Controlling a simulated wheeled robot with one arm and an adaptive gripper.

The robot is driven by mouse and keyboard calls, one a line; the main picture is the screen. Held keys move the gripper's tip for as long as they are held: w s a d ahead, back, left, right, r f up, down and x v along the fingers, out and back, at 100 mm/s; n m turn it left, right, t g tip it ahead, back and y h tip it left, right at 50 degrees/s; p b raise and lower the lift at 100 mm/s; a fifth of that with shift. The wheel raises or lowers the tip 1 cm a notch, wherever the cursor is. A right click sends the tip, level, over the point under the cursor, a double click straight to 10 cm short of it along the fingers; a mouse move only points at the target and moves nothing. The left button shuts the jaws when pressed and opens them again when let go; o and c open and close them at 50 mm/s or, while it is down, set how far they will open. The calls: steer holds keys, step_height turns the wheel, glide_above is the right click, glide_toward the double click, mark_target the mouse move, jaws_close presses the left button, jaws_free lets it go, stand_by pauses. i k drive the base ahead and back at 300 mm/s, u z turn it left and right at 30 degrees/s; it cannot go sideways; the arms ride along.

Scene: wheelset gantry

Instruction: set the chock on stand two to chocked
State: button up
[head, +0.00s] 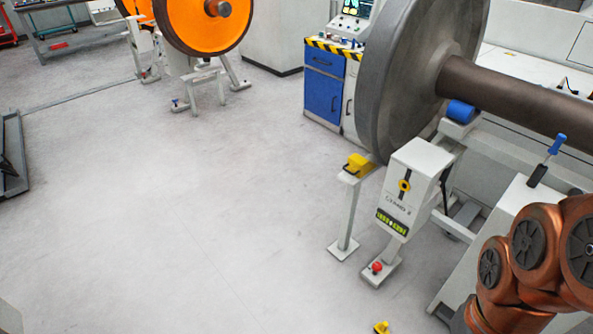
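A stand's white box (415,180) stands below a big grey wheel (400,75); its small label seems to read "stand" with a number that I cannot read surely. The box face has a yellow-and-black round indicator (404,185) with a dark line through it. A yellow chock-like block (357,165) with a dark handle sits on top of a thin post, close beside the wheel's lower left rim. I cannot tell whether it touches the wheel. Only my copper arm links show at the lower right; my gripper is not in view.
A lever with a blue handle (557,145) stands at right. A red button (376,267) is on the stand's foot. A small yellow thing (381,327) is at the bottom edge. Orange wheels (205,22) and a blue cabinet (324,90) stand behind.

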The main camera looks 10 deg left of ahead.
mark_target(358, 166)
steer(key=u, duration=0.3)
steer(key=k, duration=0.65)
steer(key=u, duration=0.2)
steer(key=i, duration=0.4)
steer(key=u, duration=0.7)
steer(key=i, duration=1.1)
steer(key=u, duration=0.05)
